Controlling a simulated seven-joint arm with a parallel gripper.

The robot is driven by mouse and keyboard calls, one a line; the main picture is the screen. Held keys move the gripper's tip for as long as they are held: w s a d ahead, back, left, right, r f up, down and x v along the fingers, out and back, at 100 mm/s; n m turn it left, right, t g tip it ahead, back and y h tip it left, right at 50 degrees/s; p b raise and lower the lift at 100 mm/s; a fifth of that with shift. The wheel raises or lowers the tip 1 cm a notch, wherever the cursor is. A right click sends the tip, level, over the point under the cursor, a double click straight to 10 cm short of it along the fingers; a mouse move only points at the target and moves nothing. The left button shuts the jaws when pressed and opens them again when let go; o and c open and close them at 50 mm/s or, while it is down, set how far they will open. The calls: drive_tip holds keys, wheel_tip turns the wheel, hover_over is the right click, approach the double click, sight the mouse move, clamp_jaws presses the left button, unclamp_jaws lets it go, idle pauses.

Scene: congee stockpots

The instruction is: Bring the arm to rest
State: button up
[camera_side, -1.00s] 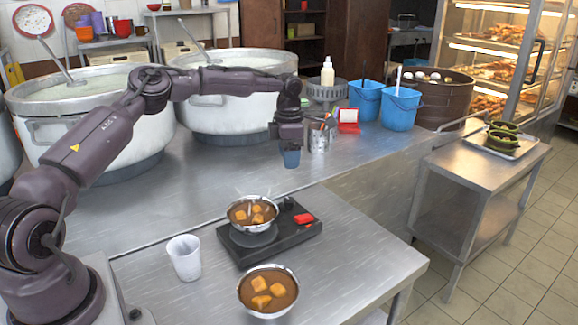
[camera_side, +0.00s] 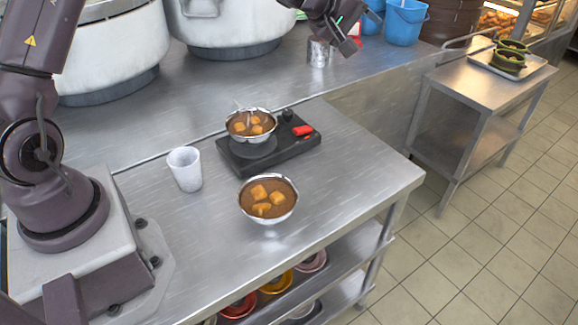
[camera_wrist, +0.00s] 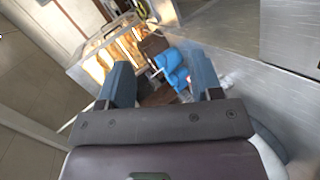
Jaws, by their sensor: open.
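My gripper (camera_side: 346,42) is at the top of the side view, raised above the steel counter near the utensil tin. In the wrist view its two blue-grey fingers (camera_wrist: 163,85) stand apart with nothing between them. My arm's middle part is out of the side picture. A bowl of brown soup with orange cubes (camera_side: 268,200) stands on the front table, and a second such bowl (camera_side: 251,123) sits on the black burner (camera_side: 290,150). My gripper is well away from both bowls.
A white cup (camera_side: 186,168) stands left of the burner. Large stockpots (camera_side: 110,50) stand at the back left. Blue buckets (camera_side: 404,24) are at the back right; they also show in the wrist view (camera_wrist: 172,66). A steel side table (camera_side: 485,85) stands right.

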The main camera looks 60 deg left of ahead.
drive_tip(key=s+d+m+g+h, duration=0.1)
drive_tip(key=s+d+m+g, duration=0.15)
drive_tip(key=s+m, duration=0.35)
drive_tip(key=s+d+m+g+h, duration=0.1)
drive_tip(key=s+d+m+g, duration=0.2)
drive_tip(key=s, duration=0.5)
drive_tip(key=s+a+r+m+y, duration=0.1)
drive_tip(key=s+r+m+y, duration=0.1)
drive_tip(key=s, duration=1)
drive_tip(key=s+a+r+m+y, duration=0.1)
drive_tip(key=s+a+r+m, duration=0.1)
drive_tip(key=s, duration=1)
drive_tip(key=shift+s+a+r+m+y, duration=0.25)
drive_tip(key=shift+r+m+y, duration=0.2)
drive_tip(key=shift+r, duration=0.3)
